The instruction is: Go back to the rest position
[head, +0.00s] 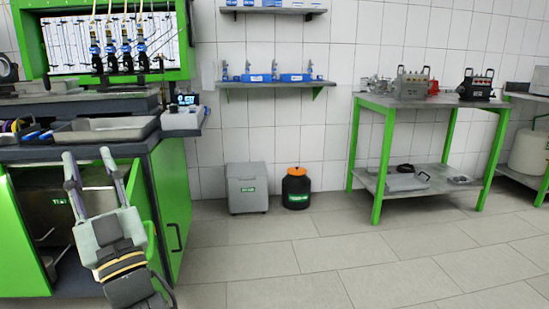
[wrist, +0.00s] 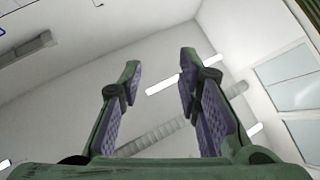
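My gripper (head: 88,165) is at the lower left of the head view, in front of the green test bench (head: 172,205). Its two fingers point upward and stand apart, with nothing between them. The wrist view also shows my gripper (wrist: 160,80) open and empty, with purple pads on the inner sides of the fingers. Behind the fingers that view shows only the ceiling, walls and light strips.
The bench carries a grey tray (head: 105,129) and a small display device (head: 184,116). A grey box (head: 246,188) and a black container with an orange lid (head: 296,188) stand by the wall. A green-framed table (head: 430,105) is at the right. The middle floor is clear.

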